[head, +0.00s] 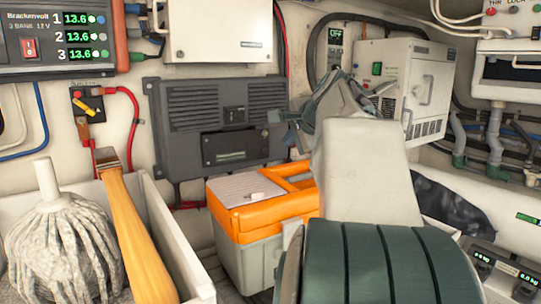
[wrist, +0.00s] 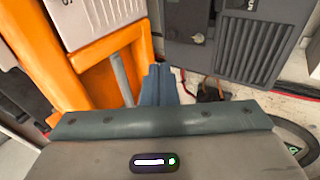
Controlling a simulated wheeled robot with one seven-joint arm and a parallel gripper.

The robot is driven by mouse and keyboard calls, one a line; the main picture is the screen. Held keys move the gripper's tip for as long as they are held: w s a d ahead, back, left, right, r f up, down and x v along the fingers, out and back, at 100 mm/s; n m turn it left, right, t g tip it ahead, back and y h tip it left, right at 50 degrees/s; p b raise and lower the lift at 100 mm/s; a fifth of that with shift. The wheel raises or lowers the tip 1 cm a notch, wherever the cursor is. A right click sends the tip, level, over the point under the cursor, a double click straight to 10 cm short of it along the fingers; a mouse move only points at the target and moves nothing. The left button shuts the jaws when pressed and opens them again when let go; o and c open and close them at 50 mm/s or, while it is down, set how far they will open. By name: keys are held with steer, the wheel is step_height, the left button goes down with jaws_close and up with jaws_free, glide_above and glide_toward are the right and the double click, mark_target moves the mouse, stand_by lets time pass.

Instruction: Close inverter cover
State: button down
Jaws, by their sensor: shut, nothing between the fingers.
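The inverter (head: 180,125) is a dark grey vented box on the back wall, left of centre in the head view. A darker panel with a small label, which looks like its cover (head: 233,147), sits low on its front; I cannot tell how far open it stands. Part of the inverter (wrist: 252,40) also shows at upper right in the wrist view. My gripper (head: 280,117) is just right of the inverter in the head view, with its fingers toward it. In the wrist view its fingers (wrist: 158,84) are together and empty. Contact with the cover cannot be made out.
An orange and grey toolbox (head: 262,225) stands below the inverter, close to my arm. A pale bin (head: 178,245) with a mop (head: 60,240) and a wooden handle (head: 135,225) is at left. A white cabinet (head: 400,88) is on the right. Red cables run beside the inverter.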

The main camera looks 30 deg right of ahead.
steer(key=m, duration=0.1)
steer(key=p, duration=0.2)
glide_toward(266, 152)
steer(key=w+f, duration=0.3)
steer(key=shift+w+d+f+p, duration=0.2)
steer(key=shift+w+d+p, duration=0.05)
steer(key=shift+w, duration=0.3)
steer(key=shift+w+d+f+p, duration=0.2)
steer(key=shift+w+d, duration=0.05)
steer(key=shift+w, duration=0.3)
steer(key=shift+w+d+r+p, duration=0.1)
steer(key=shift+w+d+p, duration=0.1)
steer(key=shift+w+p, duration=0.35)
steer(key=shift+w+d+p, duration=0.25)
steer(key=shift+w, duration=0.55)
